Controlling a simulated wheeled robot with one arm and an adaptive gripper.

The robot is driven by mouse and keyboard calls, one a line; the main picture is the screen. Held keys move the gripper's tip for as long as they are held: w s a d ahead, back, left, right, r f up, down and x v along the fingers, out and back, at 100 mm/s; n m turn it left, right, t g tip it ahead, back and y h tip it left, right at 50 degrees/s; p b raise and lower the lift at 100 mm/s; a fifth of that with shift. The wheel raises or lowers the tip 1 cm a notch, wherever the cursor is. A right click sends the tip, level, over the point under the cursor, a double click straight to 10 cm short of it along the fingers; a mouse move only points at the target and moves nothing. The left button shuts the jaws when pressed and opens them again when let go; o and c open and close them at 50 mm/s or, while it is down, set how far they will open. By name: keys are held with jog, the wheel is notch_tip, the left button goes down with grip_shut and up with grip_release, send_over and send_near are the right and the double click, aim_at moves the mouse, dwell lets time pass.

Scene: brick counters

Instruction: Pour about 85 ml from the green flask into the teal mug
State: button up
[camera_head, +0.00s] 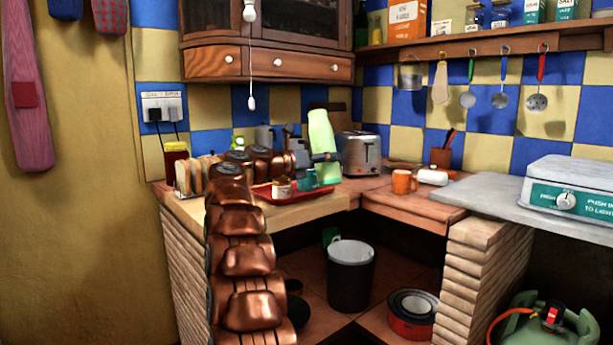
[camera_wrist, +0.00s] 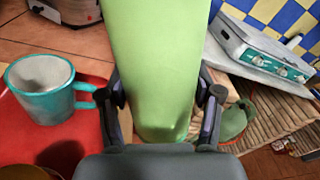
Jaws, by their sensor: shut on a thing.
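The green flask (camera_head: 321,134) is held above the counter and leans slightly, its narrower end up. In the wrist view the flask (camera_wrist: 155,60) fills the space between the fingers of my gripper (camera_wrist: 163,95), which is shut on it. My gripper (camera_head: 324,157) also shows in the head view. The teal mug (camera_head: 307,181) stands on the red tray, just left of the flask's lower end. In the wrist view the mug (camera_wrist: 42,103) is upright, left of the gripper, handle toward it. Its pale inside shows, but I cannot tell any liquid level. No stream is visible.
The red tray (camera_head: 262,192) also bears a small jar (camera_head: 281,188). A toaster (camera_head: 360,153) stands behind on the right. A toast rack (camera_head: 196,174) is at the left. An orange mug (camera_head: 403,182) stands farther right, with bare counter (camera_head: 364,186) between.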

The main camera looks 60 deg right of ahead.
jog(key=shift+m+b, duration=0.3)
jog(key=shift+b, duration=0.1)
jog(key=shift+w+d+r+m+p, duration=0.1)
jog(key=shift+w+r+m+p, duration=0.1)
jog(key=shift+r+m, duration=0.25)
jog(key=shift+w+d+r+m+p, duration=0.1)
jog(key=shift+r+m+p, duration=0.05)
jog(key=shift+r+m, duration=0.25)
jog(key=shift+w+d+f+m+h, duration=0.2)
jog(key=shift+w+m+h, duration=0.1)
jog(key=shift+m, duration=0.55)
